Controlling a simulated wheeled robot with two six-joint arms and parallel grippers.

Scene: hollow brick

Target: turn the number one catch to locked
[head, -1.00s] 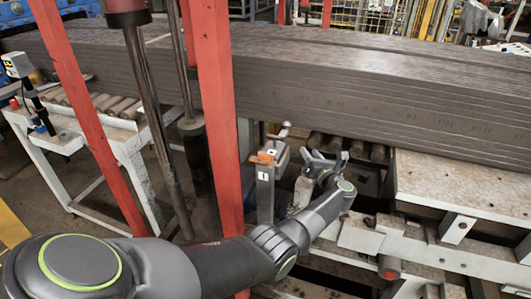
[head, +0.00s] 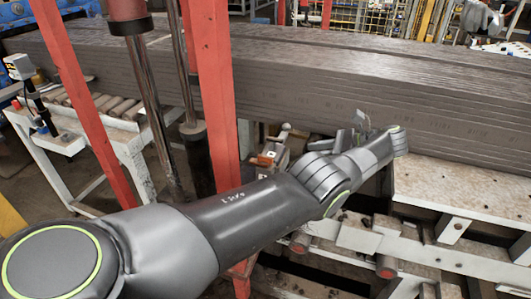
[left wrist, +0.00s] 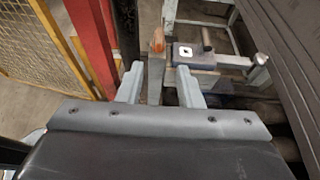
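The catch (head: 267,159) shows in the head view as a grey metal piece with an orange part, just right of the red post; my left arm hides its lower part. In the left wrist view an orange-topped upright piece (left wrist: 157,42) stands beyond and between my fingertips. Beside it is a grey block with a white label (left wrist: 185,52) and a short peg (left wrist: 207,40). My left gripper (head: 355,127) is right of the catch in the head view. In the left wrist view its fingers (left wrist: 158,70) are apart, with nothing visibly held. My right gripper is out of view.
A long stack of grey-brown slabs (head: 300,85) runs behind my left gripper. A red post (head: 212,90) stands left of the catch. A white metal frame (head: 450,258) lies at the right. In the left wrist view a yellow mesh fence (left wrist: 40,55) is at the left.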

